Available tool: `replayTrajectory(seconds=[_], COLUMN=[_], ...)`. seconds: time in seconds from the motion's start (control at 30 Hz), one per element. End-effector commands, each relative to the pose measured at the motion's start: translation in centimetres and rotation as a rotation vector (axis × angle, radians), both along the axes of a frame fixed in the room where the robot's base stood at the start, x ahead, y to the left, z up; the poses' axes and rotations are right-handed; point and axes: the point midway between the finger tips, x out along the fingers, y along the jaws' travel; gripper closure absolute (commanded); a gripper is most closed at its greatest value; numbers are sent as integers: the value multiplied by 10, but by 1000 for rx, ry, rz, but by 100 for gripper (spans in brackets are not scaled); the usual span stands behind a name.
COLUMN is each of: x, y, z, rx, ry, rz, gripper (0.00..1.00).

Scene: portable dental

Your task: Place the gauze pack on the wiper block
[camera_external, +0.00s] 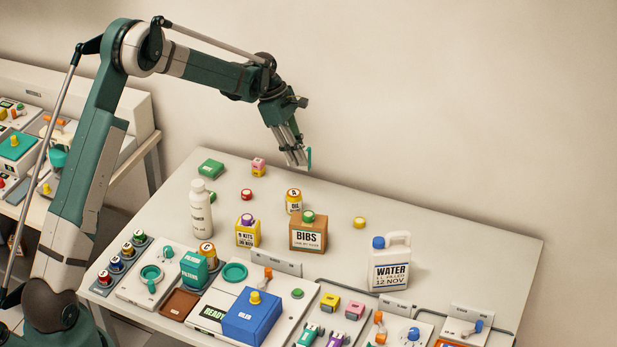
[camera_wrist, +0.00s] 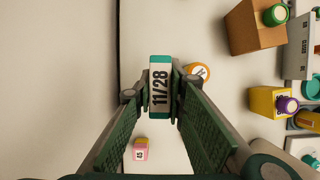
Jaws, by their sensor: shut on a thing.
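My gripper (camera_external: 300,160) is raised above the back of the table and shut on a small white pack with teal ends, which I take for the gauze pack (camera_external: 309,157). In the wrist view the pack (camera_wrist: 160,86) sits between the fingertips, its face reading "11/28". It is clear of the table in the outside view. No block is readably marked as the wiper block. A flat green block (camera_external: 211,169) and a small pink-and-yellow block (camera_external: 258,167) stand at the back left. The pink-and-yellow block also shows low in the wrist view (camera_wrist: 141,149).
A white bottle (camera_external: 201,212), an orange-capped can (camera_external: 294,201), a purple-capped yellow box (camera_external: 247,234), the BIBS box (camera_external: 308,236) and a water jug (camera_external: 389,264) stand mid-table. Devices with knobs and a blue box (camera_external: 250,318) crowd the front. The back right is clear.

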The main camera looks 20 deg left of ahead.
Motion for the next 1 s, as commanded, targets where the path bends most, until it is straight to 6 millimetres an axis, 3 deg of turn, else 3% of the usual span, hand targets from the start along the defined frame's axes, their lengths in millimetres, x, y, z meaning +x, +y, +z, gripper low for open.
replayTrajectory(seconds=[0.1,0.7,0.9,1.0], x=[3,-5,-13,-15], y=[43,240,283,294], z=[3,20,24,26], rx=[0,0,0,0], ry=[0,-1,-1,-1], rz=[56,322,381,398], gripper=[94,94,94,94])
